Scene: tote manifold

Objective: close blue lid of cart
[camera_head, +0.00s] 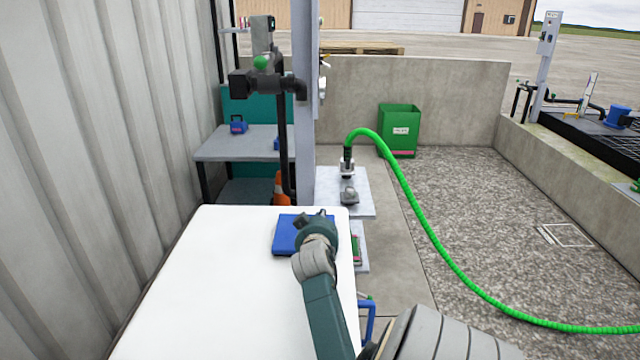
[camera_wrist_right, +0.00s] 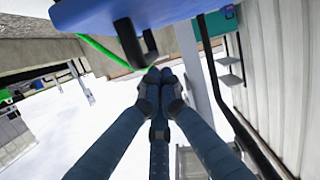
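A flat blue piece (camera_head: 286,238), apparently the blue lid, shows at the far right part of a white flat-topped surface (camera_head: 220,280) in the head view. My right gripper (camera_head: 318,222) is over its right side and hides part of it. In the right wrist view a blue panel (camera_wrist_right: 180,12) with a dark hook-like part (camera_wrist_right: 130,42) crosses the top. There the right gripper's fingers (camera_wrist_right: 163,78) are drawn together at the tips, with nothing visible between them. I cannot tell whether they touch the blue panel. My left gripper is out of view.
A grey post (camera_head: 306,110) and a shelf (camera_head: 240,143) stand beyond the white surface. A green hose (camera_head: 420,215) runs along the right. A green bin (camera_head: 399,130) stands by the concrete wall. A blue handle (camera_head: 369,318) is near the front right edge. Corrugated wall (camera_head: 80,150) bounds the left.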

